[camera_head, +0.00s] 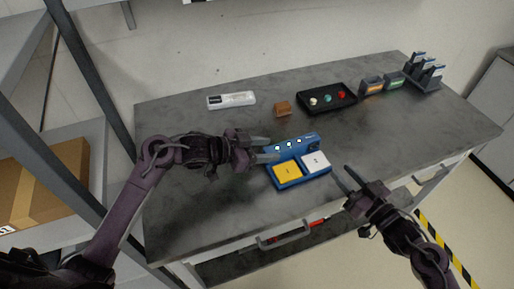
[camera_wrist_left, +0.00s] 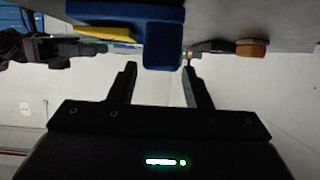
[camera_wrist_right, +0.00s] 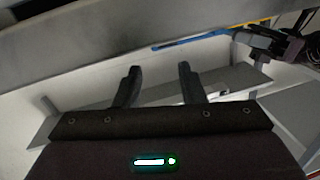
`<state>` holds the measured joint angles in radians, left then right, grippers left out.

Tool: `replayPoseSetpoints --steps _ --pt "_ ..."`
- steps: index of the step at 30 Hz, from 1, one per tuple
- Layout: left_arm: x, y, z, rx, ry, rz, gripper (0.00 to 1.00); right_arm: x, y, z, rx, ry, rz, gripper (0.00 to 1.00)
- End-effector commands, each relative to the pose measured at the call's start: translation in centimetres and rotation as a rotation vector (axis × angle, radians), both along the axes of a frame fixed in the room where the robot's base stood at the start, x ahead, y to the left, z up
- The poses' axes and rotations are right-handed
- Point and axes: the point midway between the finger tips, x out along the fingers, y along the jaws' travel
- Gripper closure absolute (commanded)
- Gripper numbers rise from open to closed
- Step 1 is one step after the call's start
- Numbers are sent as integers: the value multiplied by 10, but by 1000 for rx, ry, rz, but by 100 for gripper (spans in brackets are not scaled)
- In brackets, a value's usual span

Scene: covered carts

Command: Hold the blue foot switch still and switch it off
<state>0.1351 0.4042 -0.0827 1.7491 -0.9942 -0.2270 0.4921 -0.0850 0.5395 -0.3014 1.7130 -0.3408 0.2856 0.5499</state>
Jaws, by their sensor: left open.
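The blue foot switch (camera_head: 297,151) lies on the grey table, with a yellow pedal (camera_head: 287,171) on the left, a white pedal (camera_head: 316,161) on the right and a raised back panel with several small white spots. My left gripper (camera_head: 267,149) is at the left end of the back panel, open. In the left wrist view the blue end (camera_wrist_left: 162,48) lies across the gap just beyond the fingertips; I cannot tell whether they touch it. My right gripper (camera_head: 343,174) is open and empty, to the right of the switch near the table's front edge.
On the grey table (camera_head: 180,225) behind the switch are a white labelled pack (camera_head: 231,100), a brown block (camera_head: 283,109) and a black tray (camera_head: 346,107) with coloured round pieces. Small boxes (camera_head: 372,88) and a dark rack (camera_head: 426,84) stand at back right. The left front is clear.

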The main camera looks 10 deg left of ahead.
Motion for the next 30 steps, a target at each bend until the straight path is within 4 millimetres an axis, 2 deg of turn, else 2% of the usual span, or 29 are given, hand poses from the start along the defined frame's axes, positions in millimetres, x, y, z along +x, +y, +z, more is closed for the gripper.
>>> replayPoseSetpoints --steps 3,9,21,30 --pt "11 -15 -6 -5 0 0 55 0 0 0 0 0 0 64" --pt "24 -33 -16 -5 0 0 55 0 0 0 0 0 0 64" --pt "28 -39 -19 -3 0 1 55 0 0 0 0 0 0 64" --pt "28 -38 -19 -3 0 1 95 0 0 0 0 0 0 64"
